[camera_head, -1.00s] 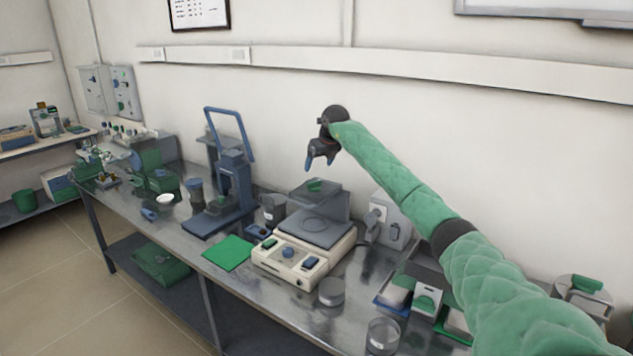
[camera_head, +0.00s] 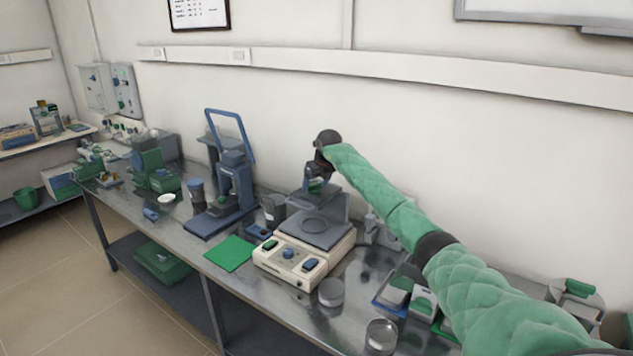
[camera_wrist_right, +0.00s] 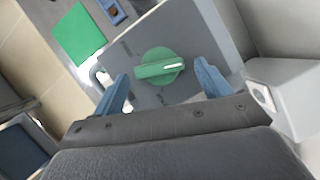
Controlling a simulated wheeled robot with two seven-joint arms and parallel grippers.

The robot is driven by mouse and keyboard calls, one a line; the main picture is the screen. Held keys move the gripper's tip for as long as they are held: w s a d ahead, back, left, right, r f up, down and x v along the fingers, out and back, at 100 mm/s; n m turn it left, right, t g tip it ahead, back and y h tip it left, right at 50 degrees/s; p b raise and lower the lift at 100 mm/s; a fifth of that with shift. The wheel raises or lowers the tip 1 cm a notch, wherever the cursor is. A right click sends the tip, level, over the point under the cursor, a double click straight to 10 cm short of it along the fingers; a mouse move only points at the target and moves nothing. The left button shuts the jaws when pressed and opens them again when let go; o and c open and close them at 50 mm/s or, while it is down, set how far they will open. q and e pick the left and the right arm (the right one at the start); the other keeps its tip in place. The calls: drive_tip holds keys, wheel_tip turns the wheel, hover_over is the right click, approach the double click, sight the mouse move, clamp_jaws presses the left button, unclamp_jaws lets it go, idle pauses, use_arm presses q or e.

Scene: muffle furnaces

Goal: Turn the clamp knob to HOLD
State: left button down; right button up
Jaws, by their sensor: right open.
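The clamp knob is a green round knob with a raised grip bar and a white pointer line, in the middle of the right wrist view (camera_wrist_right: 160,67). It sits on a grey plate (camera_wrist_right: 199,30), the raised top of the device behind the cream base (camera_head: 290,258). My right gripper (camera_head: 314,186) is over this top in the head view and partly hides the knob. In the wrist view its two blue fingers (camera_wrist_right: 163,85) are open, one on either side of the knob, with gaps to it. Knob markings are too small to read. My left gripper is not in view.
A blue press-like stand (camera_head: 232,185) is left of the device on the metal bench. A green mat (camera_head: 230,253) lies at its front left. A grey box (camera_wrist_right: 285,95) stands close by at the right in the wrist view. The wall is behind.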

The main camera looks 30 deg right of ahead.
drive_tip(key=shift+f, duration=0.1)
drive_tip(key=shift+c, duration=0.3)
drive_tip(key=c, duration=0.9)
